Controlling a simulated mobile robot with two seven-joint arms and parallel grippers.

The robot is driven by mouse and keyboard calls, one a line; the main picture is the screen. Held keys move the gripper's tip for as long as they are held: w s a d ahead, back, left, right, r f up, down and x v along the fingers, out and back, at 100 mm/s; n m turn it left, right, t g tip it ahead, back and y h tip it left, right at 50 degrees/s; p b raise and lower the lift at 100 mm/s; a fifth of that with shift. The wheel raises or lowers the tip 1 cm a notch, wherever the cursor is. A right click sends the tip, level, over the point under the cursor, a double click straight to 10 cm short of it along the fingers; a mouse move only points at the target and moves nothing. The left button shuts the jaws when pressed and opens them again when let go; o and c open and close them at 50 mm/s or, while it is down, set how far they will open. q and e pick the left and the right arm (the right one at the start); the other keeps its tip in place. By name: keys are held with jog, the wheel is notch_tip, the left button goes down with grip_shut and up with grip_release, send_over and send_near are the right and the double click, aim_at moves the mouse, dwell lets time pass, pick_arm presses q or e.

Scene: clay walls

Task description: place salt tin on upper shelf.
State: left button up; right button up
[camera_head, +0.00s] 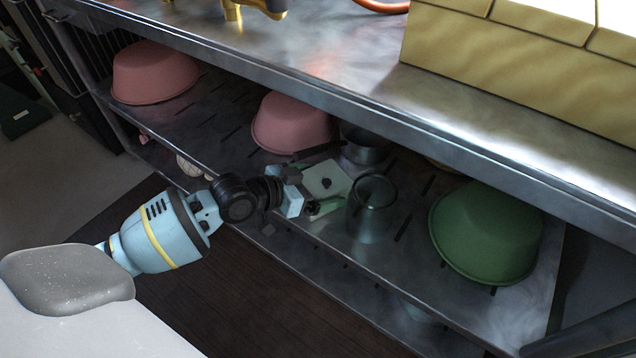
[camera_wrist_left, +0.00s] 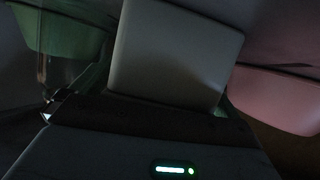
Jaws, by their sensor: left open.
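The pale, box-shaped salt tin (camera_head: 328,178) stands on the lower metal shelf (camera_head: 410,262), beside a clear glass. In the left wrist view the tin (camera_wrist_left: 177,50) fills the middle, close in front of the gripper, and looks plain grey. My left gripper (camera_head: 306,183) reaches in from the left at the tin. It is open, with its fingers to either side of the tin; whether they touch it cannot be told. The tin's near lower part is hidden by the gripper. The upper shelf (camera_head: 340,60) is a shiny metal surface above. My right gripper is not in view.
The clear glass (camera_head: 371,210) stands just right of the gripper. A dark metal pot (camera_head: 364,143) is behind. A green bowl (camera_head: 487,232) is at right; pink bowls (camera_head: 292,122) are at left and behind. The upper shelf's front edge overhangs. A yellow block stack (camera_head: 520,70) occupies its right.

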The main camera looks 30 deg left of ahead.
pick_arm(q)
jog(key=shift+s+a+r, duration=0.1)
jog(key=shift+s+r, duration=0.05)
jog(key=shift+r, duration=0.15)
jog(key=p+v, duration=0.4)
jog(key=v, duration=0.7)
jog(key=shift+s+p, duration=0.25)
jog(key=shift+p, duration=0.1)
jog(key=shift+a, duration=0.15)
